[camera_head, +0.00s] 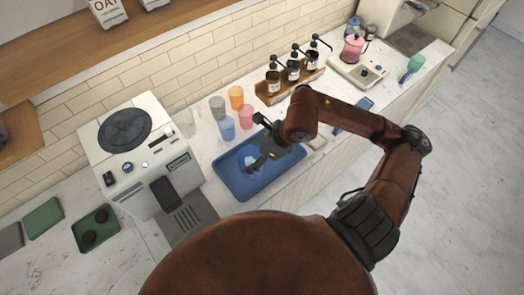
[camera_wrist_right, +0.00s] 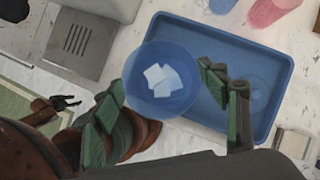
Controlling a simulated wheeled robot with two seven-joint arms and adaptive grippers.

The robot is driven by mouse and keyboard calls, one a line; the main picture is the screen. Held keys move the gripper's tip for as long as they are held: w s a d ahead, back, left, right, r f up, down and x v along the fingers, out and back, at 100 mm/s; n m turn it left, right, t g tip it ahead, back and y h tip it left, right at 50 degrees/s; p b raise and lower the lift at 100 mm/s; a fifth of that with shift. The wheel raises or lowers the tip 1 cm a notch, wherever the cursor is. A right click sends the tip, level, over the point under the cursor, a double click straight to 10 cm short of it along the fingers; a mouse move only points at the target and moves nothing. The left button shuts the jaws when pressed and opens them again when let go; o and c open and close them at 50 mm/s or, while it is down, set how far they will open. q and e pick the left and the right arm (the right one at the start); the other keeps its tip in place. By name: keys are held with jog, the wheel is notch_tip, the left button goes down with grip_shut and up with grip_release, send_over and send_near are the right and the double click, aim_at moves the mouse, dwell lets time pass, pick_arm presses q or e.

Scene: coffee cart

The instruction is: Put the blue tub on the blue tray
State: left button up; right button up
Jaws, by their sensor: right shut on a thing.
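The blue tub (camera_wrist_right: 150,97) is a see-through bowl with several white squares inside. In the right wrist view it sits between the two fingers of my right gripper (camera_wrist_right: 168,100), which is shut on it. The tub overlaps the left end of the blue tray (camera_wrist_right: 282,95); I cannot tell whether it touches the tray. In the head view my right gripper (camera_head: 262,159) reaches down over the blue tray (camera_head: 272,184), and the tub (camera_head: 248,153) shows partly beside the fingers.
A coffee machine (camera_head: 140,150) stands left of the tray. Blue (camera_head: 226,130), pink (camera_head: 245,116) and orange (camera_head: 236,97) cups stand behind it. A wooden rack (camera_head: 290,84) with pump bottles is behind right. The tray's right part is mostly clear.

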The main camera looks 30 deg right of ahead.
aim_at(258, 148)
jog(key=w+d, duration=0.1)
jog(key=d+f, duration=0.1)
jog(key=w+d, duration=0.1)
jog(key=shift+w+d+f+p, duration=0.25)
jog(key=shift+w+f+p, duration=0.05)
jog(key=shift+f+p, duration=0.05)
jog(key=w+d+f, duration=0.1)
jog(key=f, duration=0.2)
jog(key=w+d+f+p, duration=0.1)
jog(key=f, duration=0.2)
jog(key=w+d+f, duration=0.1)
jog(key=f, duration=0.2)
jog(key=shift+w+d+p, duration=0.1)
jog(key=shift+d+p, duration=0.3)
jog(key=shift+f, duration=0.15)
jog(key=o, duration=2.1)
jog(key=shift+c, duration=0.2)
